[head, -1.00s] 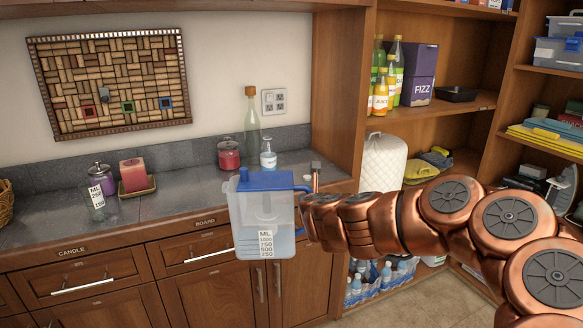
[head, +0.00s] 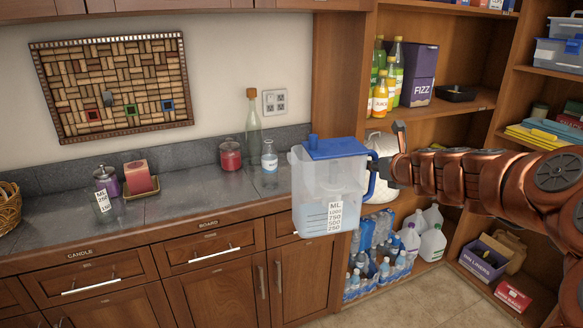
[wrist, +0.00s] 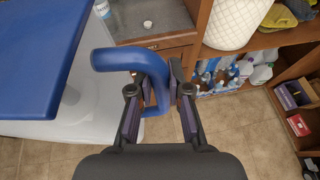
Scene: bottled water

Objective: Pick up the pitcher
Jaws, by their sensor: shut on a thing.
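The pitcher (head: 330,190) is clear plastic with a blue lid, a blue handle and a printed ML scale. It hangs nearly upright in the air in front of the counter's right end, in the head view. My gripper (head: 383,172) is at its right side, shut on the blue handle. In the wrist view, the blue handle (wrist: 150,80) passes between the fingers of my gripper (wrist: 158,105), and the blue lid (wrist: 35,50) fills the upper left. The fingertips are partly hidden behind the handle.
Shelves (head: 450,105) with bottles and boxes stand to the right. Water packs (head: 380,265) and jugs (head: 432,243) sit low below. The tiled floor is open.

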